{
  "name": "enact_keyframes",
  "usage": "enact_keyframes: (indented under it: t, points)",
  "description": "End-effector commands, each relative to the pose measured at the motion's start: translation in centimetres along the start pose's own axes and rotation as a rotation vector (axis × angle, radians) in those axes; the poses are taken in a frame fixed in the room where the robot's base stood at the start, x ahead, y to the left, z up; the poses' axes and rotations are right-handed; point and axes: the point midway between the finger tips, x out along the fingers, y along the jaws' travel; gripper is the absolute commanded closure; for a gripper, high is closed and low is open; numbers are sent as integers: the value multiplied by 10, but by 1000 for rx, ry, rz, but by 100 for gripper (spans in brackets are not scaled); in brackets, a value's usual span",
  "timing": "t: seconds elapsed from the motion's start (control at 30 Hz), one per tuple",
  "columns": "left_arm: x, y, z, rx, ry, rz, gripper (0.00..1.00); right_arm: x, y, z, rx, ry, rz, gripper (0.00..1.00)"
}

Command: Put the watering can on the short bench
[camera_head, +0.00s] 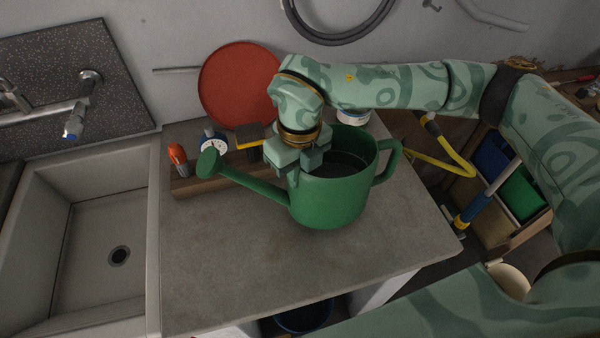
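The green watering can (335,203) is upright on or just above the grey-topped bench (240,270); I cannot tell if its base touches. Its spout points left, with the round rose (209,163) at the end, and its handle (390,162) is on the right. My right gripper (297,172) points down at the left part of the can's rim, above the spout. Its fingers are close together with the rim between them, and they hide that part of the rim. My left gripper is not in view. I cannot tell whether this bench is the short one.
A sink (85,235) adjoins the bench on the left. A wooden rack (205,186) with small tools, a gauge (214,141) and a red disc (238,85) stand at the back. A crate with coloured bins (522,195) is at right. The bench front is clear.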

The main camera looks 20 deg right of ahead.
Motion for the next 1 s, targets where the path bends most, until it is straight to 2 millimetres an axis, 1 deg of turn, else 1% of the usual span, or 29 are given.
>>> enact_keyframes:
  t: [0.13,0.3,0.37,0.73,0.77,0.8,0.83,1.0]
  points:
    - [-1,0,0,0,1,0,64,6,-3,6,0,-3,0,100]
    - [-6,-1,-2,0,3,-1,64,29,-3,5,-1,-1,1,100]
    - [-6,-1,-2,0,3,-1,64,34,-4,6,-2,-3,0,100]
    - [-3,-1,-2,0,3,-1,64,39,-4,6,-2,-5,0,100]
    - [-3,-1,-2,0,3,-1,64,40,-4,5,-2,0,0,91]
    - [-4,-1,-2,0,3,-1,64,40,-4,5,-1,0,0,80]
    - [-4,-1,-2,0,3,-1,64,39,-4,5,-1,0,0,75]
    - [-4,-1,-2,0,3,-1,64,39,-4,5,-1,0,0,75]
